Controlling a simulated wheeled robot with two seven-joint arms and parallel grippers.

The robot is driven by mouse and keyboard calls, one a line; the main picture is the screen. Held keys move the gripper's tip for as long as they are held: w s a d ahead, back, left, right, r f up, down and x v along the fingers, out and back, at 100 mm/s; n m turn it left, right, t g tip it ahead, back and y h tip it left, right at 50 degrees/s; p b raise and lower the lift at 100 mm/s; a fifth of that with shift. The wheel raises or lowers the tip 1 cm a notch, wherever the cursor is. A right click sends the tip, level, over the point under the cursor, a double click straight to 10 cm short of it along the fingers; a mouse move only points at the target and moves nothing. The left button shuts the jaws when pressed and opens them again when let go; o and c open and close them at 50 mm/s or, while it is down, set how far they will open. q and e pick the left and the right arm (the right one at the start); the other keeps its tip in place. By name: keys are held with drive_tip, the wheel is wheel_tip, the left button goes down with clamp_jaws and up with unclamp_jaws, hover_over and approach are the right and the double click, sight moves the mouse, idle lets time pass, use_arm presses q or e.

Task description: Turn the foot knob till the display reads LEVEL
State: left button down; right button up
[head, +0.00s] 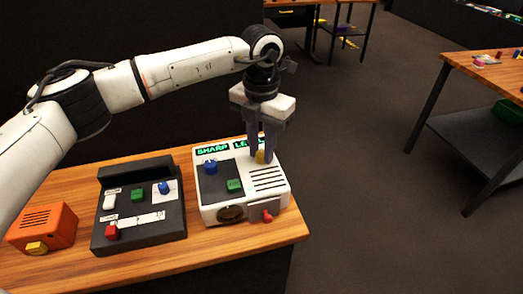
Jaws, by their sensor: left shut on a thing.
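A white projector-like device (213,214) stands near the table's right end. Its top carries a blue knob (210,167), a green block (235,185) and a yellow knob (260,157). A red lever or knob (267,217) sticks out low at its front right. Two green-lit displays are at its back: the left display (212,149) reads SHARP; the right display (240,144) starts with "LE", the rest hidden by my fingers. My left gripper (262,153) points down from above and is shut on the yellow knob. I cannot tell which knob is the foot knob. My right gripper is out of view.
A black panel (140,232) with white, green, blue and red controls stands left of the device. An orange box (42,228) with a yellow button is at far left. Bare wooden table (215,250) shows in front. Another table (455,62) stands apart at right.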

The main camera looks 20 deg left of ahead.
sight(261, 153)
use_arm(q)
drive_tip(key=shift+m, duration=1.2)
drive_tip(key=shift+m+b, duration=0.3)
drive_tip(key=shift+m, duration=0.1)
drive_tip(key=c, duration=1.5)
unclamp_jaws()
drive_tip(key=shift+r, duration=0.1)
wheel_tip(261, 153, up, 10)
drive_tip(key=shift+r+b, duration=0.1)
drive_tip(key=shift+b, duration=0.25)
